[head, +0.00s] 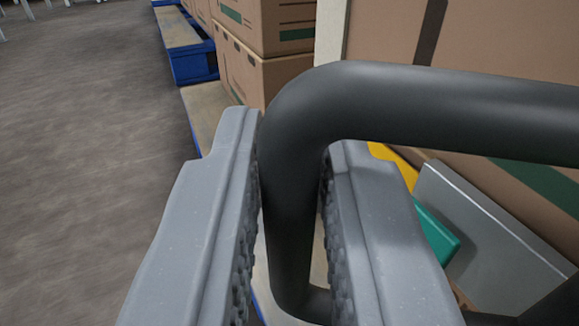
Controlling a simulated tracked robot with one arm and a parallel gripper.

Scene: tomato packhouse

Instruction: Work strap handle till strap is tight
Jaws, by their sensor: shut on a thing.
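A thick dark grey handle bar (430,108) bends at the upper left into a leg that runs down between my gripper's fingers. My gripper (291,190) is shut on this leg of the handle, one grey ribbed finger on each side. The handle's lower end curves to the right at the bottom of the view. A dark strap (431,30) runs down the face of a brown carton at the upper right. How tight the strap is cannot be told.
Brown cartons (275,82) stand stacked behind the handle, near blue pallets (192,66) with wooden tops. A grey metal plate (480,230), a teal part (436,236) and a yellow part (392,158) sit close right of my gripper. The grey floor (90,140) at left is clear.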

